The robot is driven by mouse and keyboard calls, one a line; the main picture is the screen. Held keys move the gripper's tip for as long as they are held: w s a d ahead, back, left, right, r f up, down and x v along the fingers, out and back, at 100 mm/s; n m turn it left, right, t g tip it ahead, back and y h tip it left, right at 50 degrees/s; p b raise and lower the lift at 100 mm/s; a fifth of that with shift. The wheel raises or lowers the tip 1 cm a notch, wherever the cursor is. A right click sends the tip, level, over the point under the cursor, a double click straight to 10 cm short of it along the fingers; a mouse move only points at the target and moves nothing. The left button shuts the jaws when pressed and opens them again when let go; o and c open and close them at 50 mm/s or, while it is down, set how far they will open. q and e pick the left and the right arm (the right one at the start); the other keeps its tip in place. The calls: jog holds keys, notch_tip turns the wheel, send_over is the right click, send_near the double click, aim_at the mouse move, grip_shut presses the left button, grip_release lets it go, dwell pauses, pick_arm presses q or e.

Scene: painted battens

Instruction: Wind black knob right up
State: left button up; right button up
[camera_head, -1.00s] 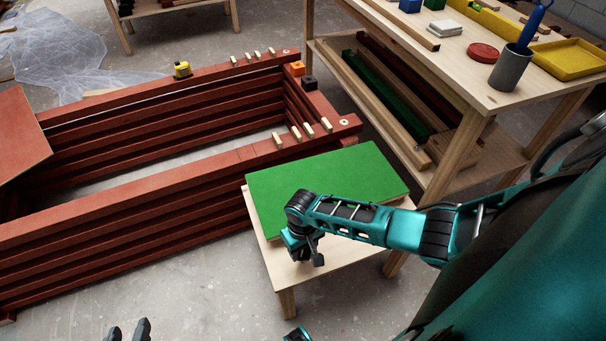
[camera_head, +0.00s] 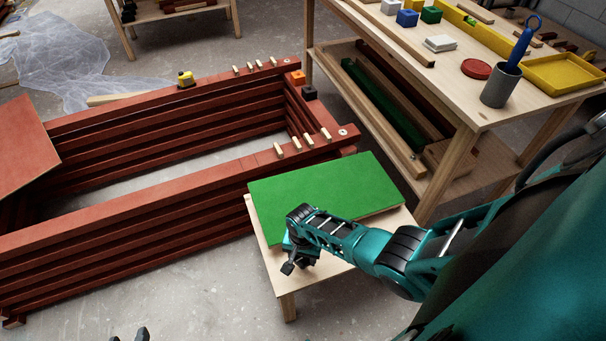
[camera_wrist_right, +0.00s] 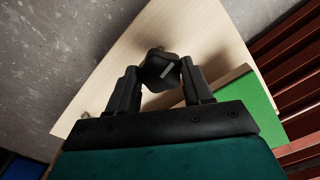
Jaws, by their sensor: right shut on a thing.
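The black knob (camera_wrist_right: 160,70), with a pale grey mark on it, sits between the fingertips of my right gripper (camera_wrist_right: 158,66) in the right wrist view. The gripper is shut on it, with a finger on each side. In the head view my right gripper (camera_head: 289,266) is at the front left of the low wooden table (camera_head: 322,271), beside the green board (camera_head: 325,195); the knob cannot be told from the dark fingers there. My left gripper (camera_head: 128,338) shows only as two separated dark fingertips at the bottom edge.
A red batten frame (camera_head: 190,170) stands left of the low table, with small pegs, an orange block (camera_head: 298,77) and a black block (camera_head: 309,92) on it. A taller workbench (camera_head: 455,75) with blocks, a cup and a yellow tray is at right.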

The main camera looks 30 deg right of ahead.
jog(key=shift+m, duration=0.3)
jog(key=o, duration=1)
jog(key=shift+o, duration=0.2)
